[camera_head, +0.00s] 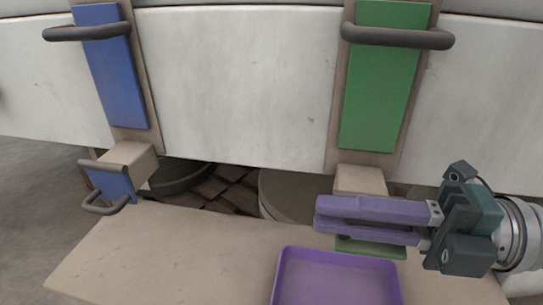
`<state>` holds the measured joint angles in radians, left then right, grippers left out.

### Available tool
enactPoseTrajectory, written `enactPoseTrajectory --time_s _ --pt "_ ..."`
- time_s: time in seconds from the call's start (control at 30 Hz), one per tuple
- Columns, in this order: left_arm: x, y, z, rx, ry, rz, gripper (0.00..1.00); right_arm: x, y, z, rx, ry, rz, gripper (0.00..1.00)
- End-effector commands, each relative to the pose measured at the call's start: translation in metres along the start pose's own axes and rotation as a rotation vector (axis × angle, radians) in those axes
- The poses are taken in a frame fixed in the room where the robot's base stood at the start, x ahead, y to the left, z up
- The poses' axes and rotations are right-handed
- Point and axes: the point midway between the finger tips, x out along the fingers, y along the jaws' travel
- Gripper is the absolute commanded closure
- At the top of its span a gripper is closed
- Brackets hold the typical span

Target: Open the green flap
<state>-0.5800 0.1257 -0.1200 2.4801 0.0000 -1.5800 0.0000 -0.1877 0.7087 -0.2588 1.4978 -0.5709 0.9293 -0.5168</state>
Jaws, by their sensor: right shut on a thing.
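The small green flap (371,247) is at the lower end of the right chute, mostly hidden behind my right gripper's purple fingers. Only a green strip shows below the fingers; its handle is hidden, and I cannot tell how far the flap is swung. My right gripper (319,215) reaches in from the right, its fingers shut at the flap around its hidden handle. The beige chute spout (360,180) shows just above the fingers. A tall green panel (378,90) with a dark bar handle (398,37) is above it. My left gripper is not in view.
A purple tray (338,280) sits on the beige table (190,260) below the green flap. On the left are a blue panel (115,85) and a small blue flap (110,184) with a dark handle. The table's left part is clear.

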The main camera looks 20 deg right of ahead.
Motion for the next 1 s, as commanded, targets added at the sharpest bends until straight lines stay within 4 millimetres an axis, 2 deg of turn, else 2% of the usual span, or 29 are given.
enactPoseTrajectory --time_s 0.27,0.7,0.73,0.83,1.0 --pt "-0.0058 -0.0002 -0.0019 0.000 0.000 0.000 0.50 -0.0002 0.0044 0.0023 0.070 0.000 0.000 1.00" --pt "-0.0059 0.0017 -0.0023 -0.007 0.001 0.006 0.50 -0.0002 0.0043 0.0026 0.078 0.000 0.000 1.00" --pt "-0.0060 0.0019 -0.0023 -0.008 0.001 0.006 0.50 -0.0002 0.0043 0.0026 0.078 0.000 0.000 0.84" --pt "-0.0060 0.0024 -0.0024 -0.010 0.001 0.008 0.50 -0.0002 0.0043 0.0026 0.077 0.000 0.000 0.73" --pt "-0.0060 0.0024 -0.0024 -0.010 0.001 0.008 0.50 -0.0001 0.0043 0.0025 0.077 0.000 0.000 0.73"
